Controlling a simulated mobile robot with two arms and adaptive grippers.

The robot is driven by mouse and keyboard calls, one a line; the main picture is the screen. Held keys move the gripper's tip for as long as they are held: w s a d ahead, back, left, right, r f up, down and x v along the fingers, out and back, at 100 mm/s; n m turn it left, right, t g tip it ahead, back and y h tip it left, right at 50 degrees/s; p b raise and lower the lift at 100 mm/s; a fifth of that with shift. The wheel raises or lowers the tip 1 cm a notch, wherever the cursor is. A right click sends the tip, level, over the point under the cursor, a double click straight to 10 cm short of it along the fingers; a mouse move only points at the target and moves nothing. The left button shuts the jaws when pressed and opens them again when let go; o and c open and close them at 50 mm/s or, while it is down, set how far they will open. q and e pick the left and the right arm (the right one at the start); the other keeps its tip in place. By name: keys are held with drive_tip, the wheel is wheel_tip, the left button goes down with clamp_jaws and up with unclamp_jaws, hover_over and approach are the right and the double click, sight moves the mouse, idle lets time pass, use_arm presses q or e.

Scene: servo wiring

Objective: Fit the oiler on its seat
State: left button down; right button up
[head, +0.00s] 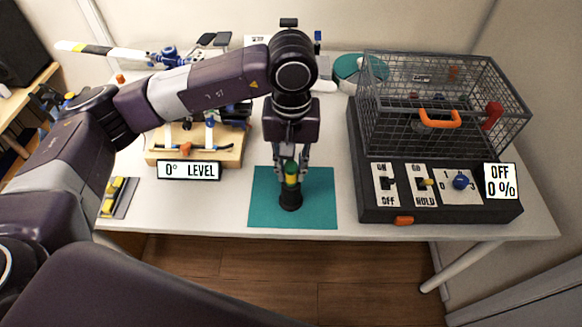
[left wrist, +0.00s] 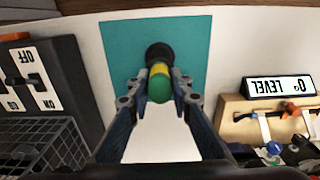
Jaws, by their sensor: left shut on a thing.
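The oiler (head: 291,180) is a small upright piece with a green top and a yellow band. In the left wrist view the oiler (left wrist: 160,87) shows its green end between the fingers. My left gripper (head: 291,171) points down from above and is shut on the oiler. A black round base (head: 290,200), which looks like the seat, stands on the teal mat directly below the oiler; it also shows in the left wrist view (left wrist: 157,51). Whether the oiler touches the base or sits in it, I cannot tell. My right gripper is not in view.
The teal mat (head: 322,205) lies at the table's front edge. At right stands a black control box (head: 440,213) with switches, under a wire cage (head: 440,90). At left are a wooden stand (head: 228,157), a "0° LEVEL" display (head: 189,170) and yellow pieces (head: 113,197).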

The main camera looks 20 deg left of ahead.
use_arm(q)
drive_tip(key=shift+f, duration=0.15)
drive_tip(key=c, duration=1.7)
unclamp_jaws()
drive_tip(key=shift+o, duration=0.2)
wheel_tip(320, 180, up, 12)
